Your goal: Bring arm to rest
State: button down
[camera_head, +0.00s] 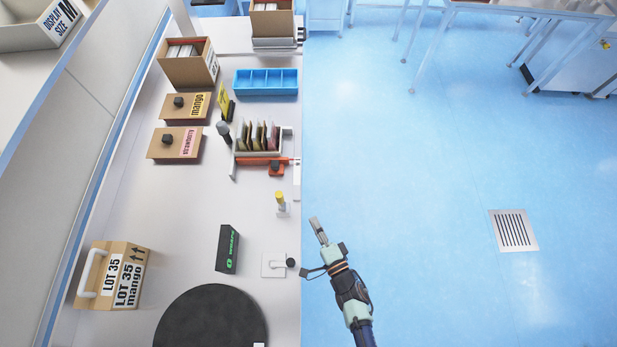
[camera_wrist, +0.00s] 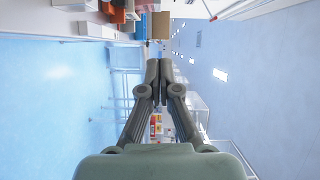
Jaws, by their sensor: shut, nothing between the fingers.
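My gripper (camera_head: 317,229) is shut and empty. In the head view it is out over the blue floor, just right of the table's right edge, and apart from everything on the table. My arm runs down from it to the bottom of the picture. In the wrist view the two fingers of my gripper (camera_wrist: 159,64) meet at their tips with nothing between them. The wrist view is turned sideways, with the table's things at its top.
The white table (camera_head: 180,230) holds a round black mat (camera_head: 210,320), a LOT 35 mango box (camera_head: 118,272), a black device (camera_head: 228,248), a pouch rack (camera_head: 262,152), a blue divided tray (camera_head: 266,82), and mango (camera_head: 186,108) and strawberry (camera_head: 175,143) boxes.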

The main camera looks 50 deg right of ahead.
jog(key=shift+s+a, duration=0.2)
jog(key=shift+s, duration=0.25)
jog(key=shift+w+r, duration=0.1)
jog(key=w+r+n+g+p, duration=0.1)
jog(key=w+r+n, duration=0.25)
jog(key=r, duration=0.45)
jog(key=w+a+r+n+p, duration=0.1)
jog(key=w+r+n, duration=0.1)
jog(key=w+r, duration=0.4)
jog(key=w+r+n+g+p, duration=0.1)
jog(key=w+r+n+p, duration=0.2)
jog(key=r, duration=0.6)
jog(key=s+a+r+n+y, duration=0.1)
jog(key=a+r+n+y, duration=0.2)
jog(key=a+r+n, duration=0.3)
jog(key=s+a+r+n+g+y, duration=0.1)
jog(key=a+r+n+y, duration=0.3)
jog(key=a, duration=0.9)
notch_tip(320, 180, up, 5)
jog(key=s+n, duration=0.1)
jog(key=n, duration=0.2)
jog(key=shift+s+a+f+g+p, duration=0.15)
jog(key=shift+s+a+g+p, duration=0.1)
jog(key=shift+g+p, duration=0.05)
